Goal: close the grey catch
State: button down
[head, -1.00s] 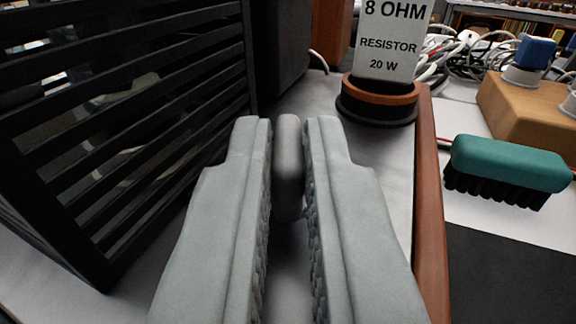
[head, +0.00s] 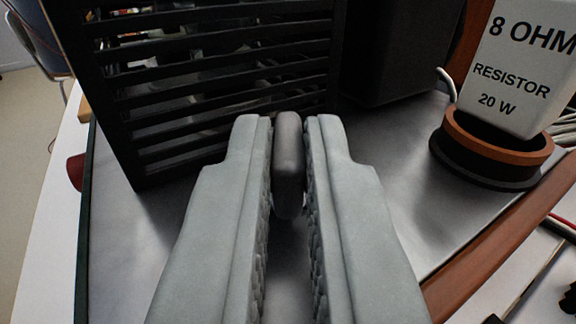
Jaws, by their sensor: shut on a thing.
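The grey catch (head: 289,160) is a small dark grey rounded piece in the middle of the head view. My gripper (head: 289,135) is shut on it, with one pale grey finger on each side near the tips. The lower part of the catch and whatever it is attached to are hidden between the fingers.
A black slatted grille (head: 210,90) stands close behind and left of my gripper. A dark box (head: 400,50) is behind. A white 8 ohm resistor block (head: 520,75) sits in a copper-and-black ring (head: 490,150) at right. Bare metal plate (head: 400,190) lies between, edged by a wooden strip (head: 490,260).

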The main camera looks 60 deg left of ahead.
jog(key=shift+w+d+n+g+y, duration=0.1)
jog(key=shift+w+n+g+y, duration=0.1)
jog(key=shift+n+g+y, duration=0.6)
jog(key=shift+w+d+n+g+y, duration=0.15)
jog(key=shift+n+g, duration=0.45)
jog(key=shift+g, duration=0.6)
jog(key=shift+a+g, duration=0.1)
jog(key=shift+g, duration=0.2)
jog(key=c, duration=1.5)
grip_release()
jog(key=v, duration=1.7)
jog(key=shift+f, duration=0.15)
